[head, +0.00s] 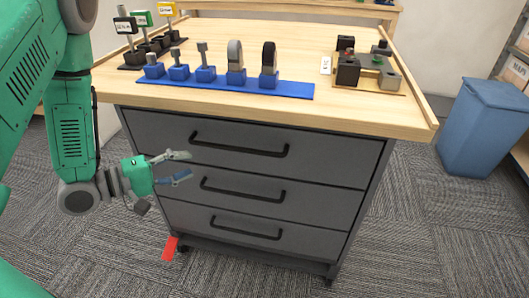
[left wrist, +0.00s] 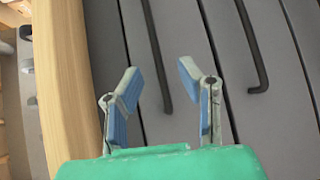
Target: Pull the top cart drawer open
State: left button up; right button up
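The grey cart (head: 375,165) stands ahead with three closed drawers under a wooden top. The top drawer (head: 320,158) has a black bar handle (head: 238,149), which also shows in the left wrist view (left wrist: 158,55). My left gripper (head: 188,166) is open and empty, in front of the drawer fronts and left of the handles. In the left wrist view its two blue-padded fingers (left wrist: 160,95) are spread, with the near end of the top handle between them in the picture. Whether they touch the handle cannot be told. My right gripper is not in view.
The wooden top (head: 380,118) overhangs the drawers. It carries a blue rack (head: 290,90) and a block fixture (head: 365,70). The middle drawer handle (head: 243,194) is close below. A blue bin (head: 485,125) stands right; a red piece (head: 170,248) lies on the carpet.

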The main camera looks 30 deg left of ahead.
aim_at(237, 149)
pick_arm(q)
jog(key=shift+h, duration=0.4)
jog(key=b+x, duration=0.1)
jog(key=x, duration=0.5)
jog(key=b+x, duration=0.2)
jog(key=x, duration=0.4)
jog(key=shift+w+d+r, duration=0.2)
jog(key=shift+w, duration=0.15)
jog(key=shift+w+d, duration=0.1)
jog(key=shift+w, duration=0.3)
grip_shut()
